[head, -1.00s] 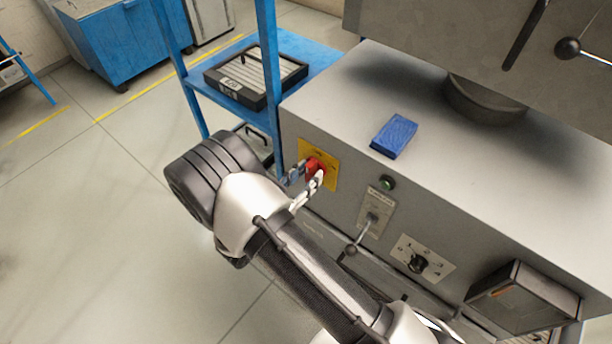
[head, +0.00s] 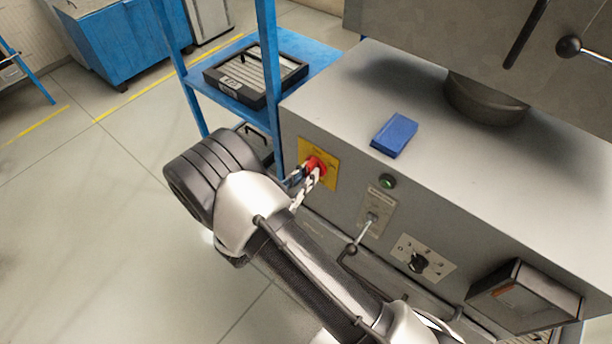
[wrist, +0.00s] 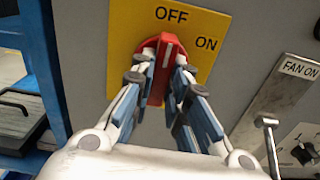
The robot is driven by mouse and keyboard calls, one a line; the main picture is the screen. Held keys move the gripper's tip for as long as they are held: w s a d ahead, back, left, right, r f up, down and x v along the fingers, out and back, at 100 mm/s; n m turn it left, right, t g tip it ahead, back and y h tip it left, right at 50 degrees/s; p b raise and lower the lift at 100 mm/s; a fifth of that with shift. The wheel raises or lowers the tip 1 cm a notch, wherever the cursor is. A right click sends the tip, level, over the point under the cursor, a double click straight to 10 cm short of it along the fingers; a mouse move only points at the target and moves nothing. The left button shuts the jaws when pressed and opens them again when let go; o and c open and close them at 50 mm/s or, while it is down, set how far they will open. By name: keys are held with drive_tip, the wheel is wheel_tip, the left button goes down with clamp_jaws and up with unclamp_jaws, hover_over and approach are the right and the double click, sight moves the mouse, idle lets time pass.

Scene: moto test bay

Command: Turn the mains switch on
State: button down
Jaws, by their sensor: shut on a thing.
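The mains switch is a red rotary knob (wrist: 167,52) on a yellow plate (wrist: 122,38) marked OFF at the top and ON at the upper right. Its white line points up toward OFF. In the head view the red knob (head: 313,164) and yellow plate (head: 330,170) are at the left end of the grey machine's front. My gripper (wrist: 166,70) is shut on the red knob, with one finger on each side of it. In the head view my gripper (head: 308,174) reaches the knob from the lower left and partly covers it.
A lever (head: 361,235) and a selector knob (head: 418,262) sit right of the switch; the wrist view shows a FAN ON label (wrist: 300,68). A blue block (head: 395,135) lies on the machine top. A blue shelf frame (head: 267,70) stands close on the left.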

drive_tip(key=shift+f, duration=0.1)
drive_tip(key=m+b, duration=1.7)
drive_tip(key=b, duration=0.7)
drive_tip(key=shift+m+b, duration=0.4)
drive_tip(key=c, duration=1.6)
unclamp_jaws()
drive_tip(key=shift+o, duration=0.2)
